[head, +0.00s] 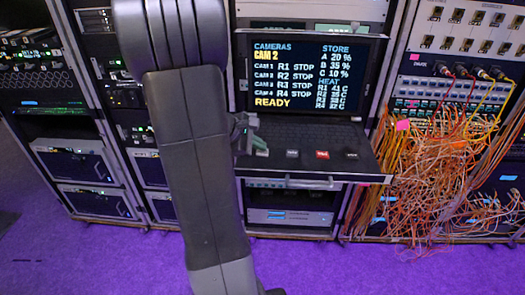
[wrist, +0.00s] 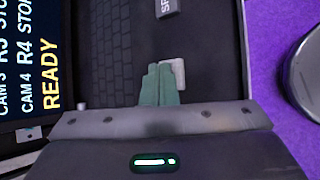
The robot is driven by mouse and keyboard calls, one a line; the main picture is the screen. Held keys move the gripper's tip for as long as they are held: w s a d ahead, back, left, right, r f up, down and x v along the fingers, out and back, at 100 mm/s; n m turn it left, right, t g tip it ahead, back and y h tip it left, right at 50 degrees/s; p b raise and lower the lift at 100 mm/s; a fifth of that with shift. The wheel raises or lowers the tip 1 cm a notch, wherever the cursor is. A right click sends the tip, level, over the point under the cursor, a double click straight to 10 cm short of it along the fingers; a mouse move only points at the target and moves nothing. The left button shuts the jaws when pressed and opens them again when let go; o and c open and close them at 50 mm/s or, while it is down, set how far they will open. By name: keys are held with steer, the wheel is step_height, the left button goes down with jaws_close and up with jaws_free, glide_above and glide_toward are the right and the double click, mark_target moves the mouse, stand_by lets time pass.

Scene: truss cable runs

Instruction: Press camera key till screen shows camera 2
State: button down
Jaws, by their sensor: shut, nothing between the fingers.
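The screen (head: 308,75) is lit and shows "CAMERAS" with "CAM 2" in yellow below it, and "READY" at the bottom. Its edge also shows in the wrist view (wrist: 25,60). My gripper (head: 254,146) is shut and empty, over the left end of the key shelf below the screen. In the wrist view its green fingertips (wrist: 161,82) lie against or just above a pale grey key (wrist: 178,73), partly covering it. I cannot read that key's label or tell whether it is pressed. In the head view the key (head: 261,152) is partly hidden by my gripper.
To the right on the shelf are a grey key (head: 292,154), a red key (head: 322,155) and a dark key (head: 352,155). A thick tangle of orange cables (head: 430,185) hangs at the right rack. The purple floor (head: 90,255) in front is clear.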

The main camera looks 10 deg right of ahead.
mark_target(259, 153)
steer(key=shift+r, duration=0.6)
steer(key=shift+r+p, duration=2.15)
steer(key=shift+r, duration=0.4)
